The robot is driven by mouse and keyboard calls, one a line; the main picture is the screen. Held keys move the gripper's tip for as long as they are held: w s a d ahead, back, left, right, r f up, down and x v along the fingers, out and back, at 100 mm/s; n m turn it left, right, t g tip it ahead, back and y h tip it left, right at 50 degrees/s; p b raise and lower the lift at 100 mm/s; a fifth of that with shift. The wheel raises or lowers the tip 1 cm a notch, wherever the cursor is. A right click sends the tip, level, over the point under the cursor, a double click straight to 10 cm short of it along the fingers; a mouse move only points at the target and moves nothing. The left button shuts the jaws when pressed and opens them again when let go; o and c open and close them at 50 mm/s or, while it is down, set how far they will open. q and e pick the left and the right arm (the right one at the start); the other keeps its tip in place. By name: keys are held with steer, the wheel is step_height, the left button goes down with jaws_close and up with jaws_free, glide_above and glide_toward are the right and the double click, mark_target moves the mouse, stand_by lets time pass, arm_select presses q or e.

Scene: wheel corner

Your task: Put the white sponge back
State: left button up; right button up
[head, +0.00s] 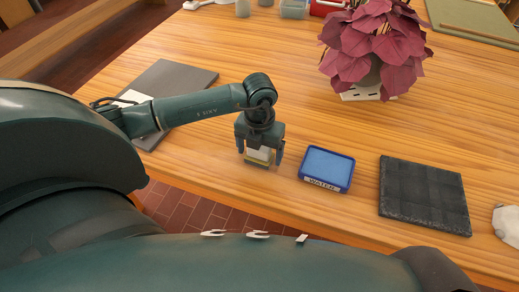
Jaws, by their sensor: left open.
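A small white block with a yellowish lower edge, which looks like the white sponge (259,154), is at the front of the wooden table. My left gripper (260,158) points down over it, with one finger on each side. Its jaws are open, and I cannot tell whether the fingers touch the block. The gripper body hides the block's top. A blue tray labelled WATER (328,184) stands just right of the left gripper. My right gripper is not in view.
A dark square slab (424,195) lies right of the tray, with a whitish lump (507,223) at the right edge. A potted red-leaved plant (372,48) stands behind. A grey board (180,82) lies under my left arm. The middle of the table (290,115) is clear.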

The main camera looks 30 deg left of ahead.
arm_select(q)
step_height(320, 180, up, 13)
steer(key=shift+s+r, duration=0.15)
steer(key=shift+s, duration=0.1)
stand_by(0.3)
